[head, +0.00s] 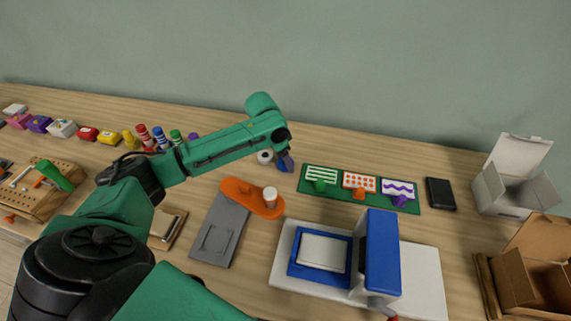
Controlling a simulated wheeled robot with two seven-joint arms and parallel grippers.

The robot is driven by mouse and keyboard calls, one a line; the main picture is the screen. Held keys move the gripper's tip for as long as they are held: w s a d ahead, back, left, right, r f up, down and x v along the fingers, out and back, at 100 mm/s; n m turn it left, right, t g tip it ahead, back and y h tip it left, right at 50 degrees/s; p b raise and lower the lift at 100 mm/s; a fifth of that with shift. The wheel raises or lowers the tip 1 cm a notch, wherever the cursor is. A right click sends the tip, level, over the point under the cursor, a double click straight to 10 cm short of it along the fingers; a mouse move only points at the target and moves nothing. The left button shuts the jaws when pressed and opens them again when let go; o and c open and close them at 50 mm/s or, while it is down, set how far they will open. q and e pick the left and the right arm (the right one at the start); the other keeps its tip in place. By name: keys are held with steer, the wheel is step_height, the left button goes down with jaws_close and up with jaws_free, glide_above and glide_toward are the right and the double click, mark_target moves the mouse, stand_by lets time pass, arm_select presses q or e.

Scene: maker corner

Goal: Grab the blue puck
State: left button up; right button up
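A small dull-blue piece (286,163), possibly the blue puck, shows right below my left wrist, behind the orange board. Its full shape is hard to make out. My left gripper (288,153) is at the end of the green arm, over or against this blue piece. The fingers are too small and too hidden by the wrist to tell whether they are open or shut, or whether they hold it. A small white round item (265,156) is just left of it. My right gripper is not in view.
An orange board (236,188) with a white cylinder (270,197) and a grey plate (220,230) lie in front. A green tray (331,192) with stamps, a blue press (378,250) and open boxes (512,187) are to the right. Paint bottles (144,135) stand left.

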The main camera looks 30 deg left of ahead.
arm_select(q)
steer(key=shift+c, duration=0.7)
